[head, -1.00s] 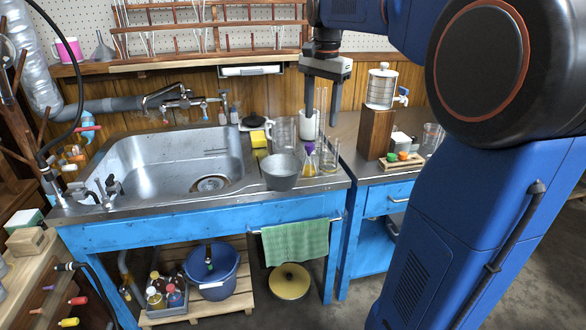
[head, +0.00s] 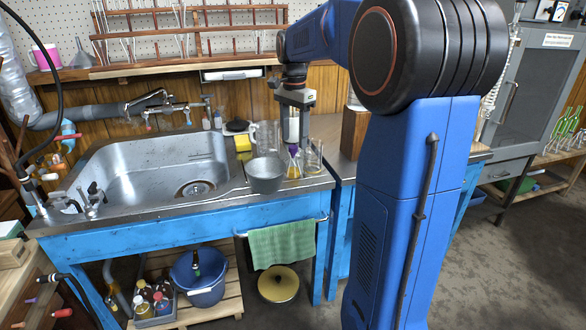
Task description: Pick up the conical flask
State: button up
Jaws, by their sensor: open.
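The conical flask (head: 294,167) is small and clear, with a purple stopper and yellowish contents. It stands upright on the steel sink bench near its front right corner, right of a grey metal pot (head: 265,175). My gripper (head: 293,140) points down with its jaws open, just above the flask in the picture. Its fingers overlap pale and clear vessels behind the flask. I cannot tell the depth gap between the fingertips and the flask, and nothing is seen held.
A clear jug (head: 264,136) stands behind the pot, and a yellow sponge (head: 243,142) lies to its left. Glassware (head: 314,155) stands close to the flask's right. The sink basin (head: 150,170) is empty at left. A green towel (head: 281,244) hangs in front.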

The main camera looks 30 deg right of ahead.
aim_at(294, 156)
jog(key=shift+a+f, duration=0.1)
jog(key=shift+f, duration=3.75)
jog(key=c, duration=1.1)
